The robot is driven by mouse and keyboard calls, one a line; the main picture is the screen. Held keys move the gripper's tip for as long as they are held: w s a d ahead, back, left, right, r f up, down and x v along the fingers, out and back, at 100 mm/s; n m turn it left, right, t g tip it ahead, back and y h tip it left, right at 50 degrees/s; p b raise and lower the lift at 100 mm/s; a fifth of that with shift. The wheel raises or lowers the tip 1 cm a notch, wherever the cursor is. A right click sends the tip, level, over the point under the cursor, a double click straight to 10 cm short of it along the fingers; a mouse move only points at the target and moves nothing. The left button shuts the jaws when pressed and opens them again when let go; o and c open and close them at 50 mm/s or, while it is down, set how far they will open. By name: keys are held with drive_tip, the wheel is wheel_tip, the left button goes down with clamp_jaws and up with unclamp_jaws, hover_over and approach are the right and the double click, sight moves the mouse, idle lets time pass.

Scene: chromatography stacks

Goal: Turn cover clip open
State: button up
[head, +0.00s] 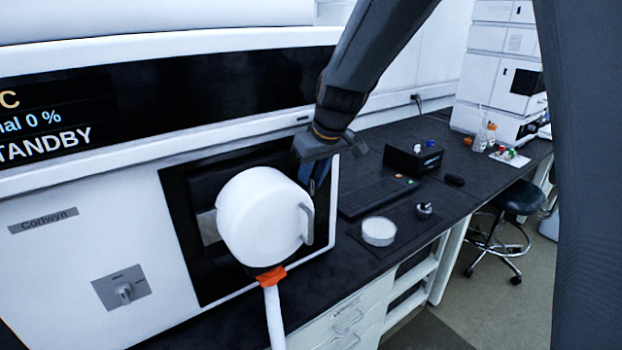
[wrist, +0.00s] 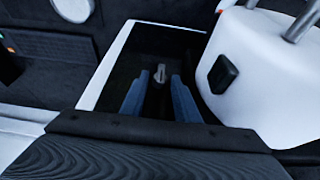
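A white round cover (head: 262,218) with a metal handle bar (head: 307,222) sits on the black front panel of the instrument. In the wrist view its white side (wrist: 265,85) fills the right, with a black square block on it. A small grey clip (wrist: 160,73) on a dark stem stands in the black recess beside the cover; I take it for the cover clip. My gripper (wrist: 159,90) has its two blue fingers apart, one on each side of the clip in this view. Contact is not clear. In the head view my gripper (head: 318,178) is right of the cover and hides the clip.
An orange-collared white tube (head: 272,300) hangs below the cover. A knob (head: 123,291) is on the panel at left. On the dark bench at right are a keyboard (head: 375,196), a black box (head: 413,160) and a white round dish (head: 379,231).

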drive_tip(key=shift+w+f, duration=0.1)
drive_tip(key=shift+f, duration=0.15)
clamp_jaws()
drive_tip(key=shift+b, duration=0.35)
drive_tip(key=f+m+g+y+b, duration=0.1)
drive_tip(key=g+y+b, duration=0.1)
drive_tip(key=y+b, duration=0.2)
drive_tip(key=w+d+m+g+y+b, duration=0.1)
drive_tip(key=m+g+y+b, duration=0.1)
drive_tip(key=y+b, duration=0.3)
drive_tip(key=d+f+m+g+y+b, duration=0.1)
drive_tip(key=g+y+b, duration=0.2)
drive_tip(key=y, duration=0.3)
drive_tip(key=shift+w+f+b, duration=0.25)
drive_tip(key=shift+f+b, duration=0.05)
drive_tip(key=shift+b, duration=0.35)
drive_tip(key=shift+m, duration=0.3)
